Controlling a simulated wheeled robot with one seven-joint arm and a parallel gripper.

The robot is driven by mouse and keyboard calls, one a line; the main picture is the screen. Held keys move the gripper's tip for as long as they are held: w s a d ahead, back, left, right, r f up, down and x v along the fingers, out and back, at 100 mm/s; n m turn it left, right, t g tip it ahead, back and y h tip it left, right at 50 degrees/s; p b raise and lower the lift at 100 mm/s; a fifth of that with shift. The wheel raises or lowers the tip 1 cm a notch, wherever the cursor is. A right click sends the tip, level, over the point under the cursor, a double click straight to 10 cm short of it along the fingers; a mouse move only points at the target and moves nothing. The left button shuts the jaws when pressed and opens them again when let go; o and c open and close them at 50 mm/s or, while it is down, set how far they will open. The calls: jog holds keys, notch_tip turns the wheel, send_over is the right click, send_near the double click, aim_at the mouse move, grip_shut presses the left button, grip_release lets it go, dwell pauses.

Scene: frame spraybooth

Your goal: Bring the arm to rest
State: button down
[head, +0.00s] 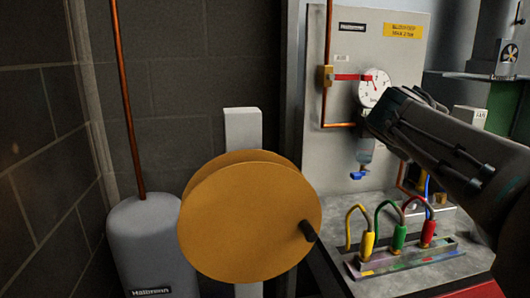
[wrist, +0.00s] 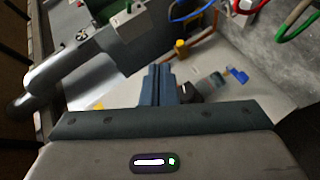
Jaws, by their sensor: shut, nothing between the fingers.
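My gripper (head: 376,122) is at the right in the head view, at the end of my arm, which comes in from the right edge. It is in front of the grey panel (head: 345,50), just below and right of the round pressure gauge (head: 373,86). In the wrist view its two dark fingers (wrist: 160,82) stand together, shut, with nothing between them. The wrist view shows the pale panel behind the fingers. I cannot tell from these frames how far the fingertips are from the panel.
A red-handled valve (head: 350,77), copper pipe and a blue tap (head: 360,175) are close by on the panel. Below are yellow (head: 368,243), green (head: 399,237) and red (head: 429,232) hose connectors. An orange reel (head: 245,215) and a grey tank (head: 150,245) stand left.

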jog(key=s+a+f+m+g+y+p, duration=0.4)
jog(key=s+a+f+g+y+p, duration=0.3)
jog(key=s+a+f, duration=1)
jog(key=s+f+y+p, duration=0.1)
jog(key=s+y+p, duration=0.2)
jog(key=p, duration=0.1)
jog(key=shift+a+f+m, duration=0.25)
jog(key=shift+f+m, duration=0.05)
jog(key=shift+f, duration=0.1)
